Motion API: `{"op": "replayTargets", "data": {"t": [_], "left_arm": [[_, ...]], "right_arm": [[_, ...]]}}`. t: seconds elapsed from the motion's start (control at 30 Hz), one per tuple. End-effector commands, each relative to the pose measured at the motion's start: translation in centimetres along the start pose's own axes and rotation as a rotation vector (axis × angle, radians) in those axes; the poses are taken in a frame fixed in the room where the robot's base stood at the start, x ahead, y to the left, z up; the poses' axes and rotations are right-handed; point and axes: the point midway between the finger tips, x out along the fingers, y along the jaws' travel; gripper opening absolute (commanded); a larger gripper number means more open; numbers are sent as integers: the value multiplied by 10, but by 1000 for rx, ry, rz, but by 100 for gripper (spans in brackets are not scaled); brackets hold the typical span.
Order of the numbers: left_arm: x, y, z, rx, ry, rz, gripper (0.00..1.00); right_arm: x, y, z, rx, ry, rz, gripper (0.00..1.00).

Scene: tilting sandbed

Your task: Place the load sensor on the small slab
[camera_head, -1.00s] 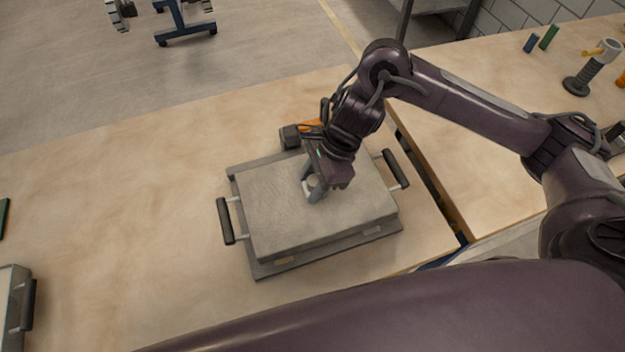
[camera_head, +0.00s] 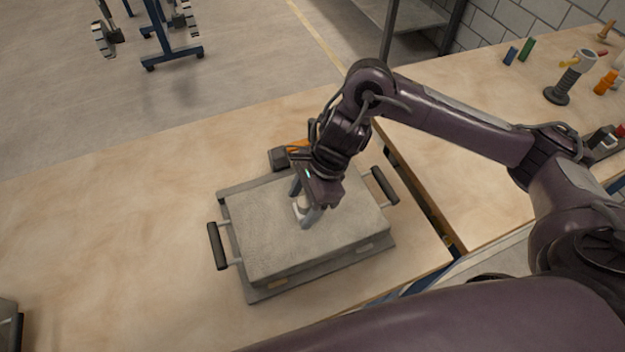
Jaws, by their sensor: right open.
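The small slab (camera_head: 269,238) is a grey block with a black handle on its left and right sides, lying on a thin grey plate on the wooden table. My right gripper (camera_head: 305,214) points down at the slab's top near its middle. Its fingers are open, one on either side of a small pale disc-like piece (camera_head: 302,205), which looks like the load sensor. The piece appears to rest on the slab top; the fingers partly hide it. My left gripper is not in view.
An orange and black tool (camera_head: 283,157) lies behind the slab. A second table at the right carries a dark stand (camera_head: 562,88), green and blue cylinders and an orange piece (camera_head: 605,82). A gap runs between the tables.

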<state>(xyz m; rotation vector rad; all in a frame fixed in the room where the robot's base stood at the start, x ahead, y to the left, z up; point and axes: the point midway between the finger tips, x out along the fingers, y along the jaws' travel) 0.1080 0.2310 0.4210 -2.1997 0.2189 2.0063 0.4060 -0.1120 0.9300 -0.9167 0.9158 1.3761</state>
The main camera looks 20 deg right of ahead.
Motion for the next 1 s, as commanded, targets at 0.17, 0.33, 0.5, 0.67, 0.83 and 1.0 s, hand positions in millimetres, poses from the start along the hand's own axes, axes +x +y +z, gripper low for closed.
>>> {"op": "replayTargets", "data": {"t": [0.17, 0.33, 0.5, 0.67, 0.83, 1.0], "left_arm": [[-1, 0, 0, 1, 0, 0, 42], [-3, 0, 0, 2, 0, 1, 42], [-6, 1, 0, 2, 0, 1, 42], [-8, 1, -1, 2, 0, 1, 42], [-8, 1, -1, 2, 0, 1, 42], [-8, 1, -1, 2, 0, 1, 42]], "right_arm": [[-33, -3, -1, -3, 4, -11, 60], [-69, -2, 0, -2, 3, -10, 60], [-97, -2, 0, -1, 2, -8, 60], [-113, -1, 0, -1, 2, -6, 60], [-118, 0, 0, 0, 1, -3, 60], [-118, 0, 0, 0, 1, -2, 60]]}}
